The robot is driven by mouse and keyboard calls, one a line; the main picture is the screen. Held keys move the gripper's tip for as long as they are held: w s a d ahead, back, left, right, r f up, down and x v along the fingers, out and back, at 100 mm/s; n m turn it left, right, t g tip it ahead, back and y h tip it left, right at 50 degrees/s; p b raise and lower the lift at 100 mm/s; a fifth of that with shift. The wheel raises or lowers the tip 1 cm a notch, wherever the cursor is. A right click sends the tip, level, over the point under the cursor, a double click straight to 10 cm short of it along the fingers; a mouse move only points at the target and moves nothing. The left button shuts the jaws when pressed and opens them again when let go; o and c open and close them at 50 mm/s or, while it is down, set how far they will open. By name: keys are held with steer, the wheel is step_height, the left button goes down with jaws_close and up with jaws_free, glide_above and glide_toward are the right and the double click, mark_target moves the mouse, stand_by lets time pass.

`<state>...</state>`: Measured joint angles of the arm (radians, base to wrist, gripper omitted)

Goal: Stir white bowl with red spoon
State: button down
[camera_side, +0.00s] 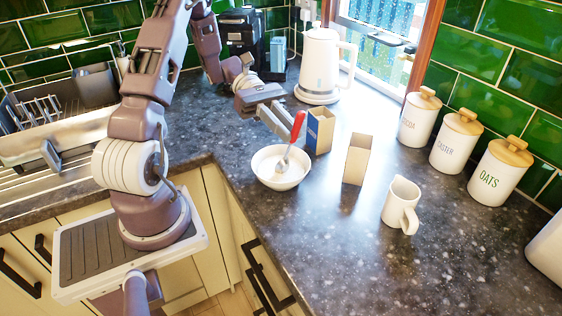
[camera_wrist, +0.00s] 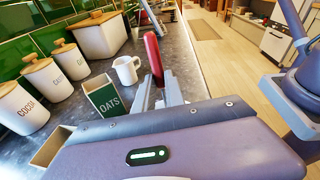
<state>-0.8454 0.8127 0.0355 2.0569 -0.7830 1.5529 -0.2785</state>
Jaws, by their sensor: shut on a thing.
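The white bowl (camera_side: 262,172) stands upright on the dark counter. The red spoon (camera_side: 298,127) leans in it, its red handle up and its metal end down inside the bowl. My gripper (camera_side: 293,126) is shut on the spoon near its handle, above the bowl's back rim. In the wrist view the red spoon handle (camera_wrist: 153,55) rises at a tilt from between the fingertips of my gripper (camera_wrist: 157,95). The bowl and the spoon's lower end are hidden there.
A blue-sided carton (camera_side: 320,130) stands close behind the bowl, with another open carton (camera_side: 356,160) and a white mug (camera_side: 401,200) to the right. A white kettle (camera_side: 319,65) and lidded canisters (camera_side: 457,140) stand further back. The counter in front of the mug is clear.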

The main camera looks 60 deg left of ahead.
steer(key=shift+s, duration=0.35)
steer(key=shift+w, duration=0.6)
step_height(320, 180, up, 8)
steer(key=shift+s+a+f, duration=0.15)
steer(key=shift+s+a, duration=0.15)
steer(key=shift+a, duration=0.15)
stand_by(0.6)
